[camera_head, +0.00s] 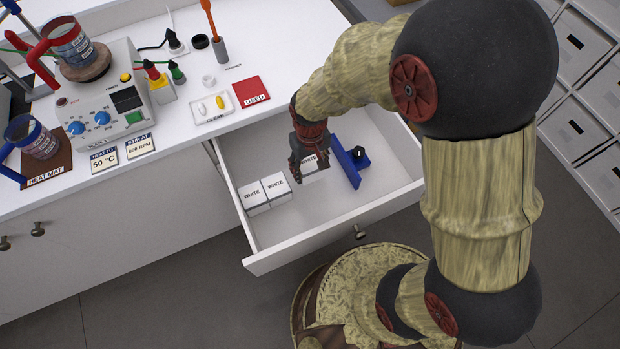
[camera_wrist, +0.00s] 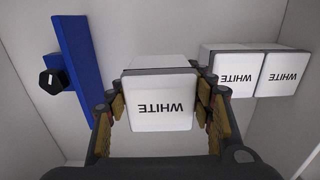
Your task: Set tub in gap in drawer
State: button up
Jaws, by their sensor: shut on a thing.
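The open drawer (camera_head: 300,252) holds two white tubs marked WHITE side by side at its left, a left one (camera_head: 253,196) and a right one (camera_head: 276,188). My gripper (camera_head: 305,168) is shut on a third white tub (camera_head: 315,167), also marked WHITE, inside the drawer's outline. In the wrist view the held tub (camera_wrist: 160,100) sits between both fingers, its label upside down. Space shows between it and the blue divider (camera_head: 346,162), and a narrower space between it and the two tubs. I cannot tell whether its underside touches the drawer floor.
A black knob (camera_head: 358,154) sits on the divider's far side. The bench above carries a hot plate (camera_head: 105,108), a CLEAN tray (camera_head: 213,107) and a red USED mat (camera_head: 251,91). The drawer's right end is bare.

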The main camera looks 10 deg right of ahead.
aim_at(310, 177)
jog(key=shift+f+b, duration=1.05)
jog(key=shift+f, duration=1.75)
jog(key=shift+f, duration=0.15)
jog(key=o, duration=1.4)
jog(key=shift+o, duration=0.2)
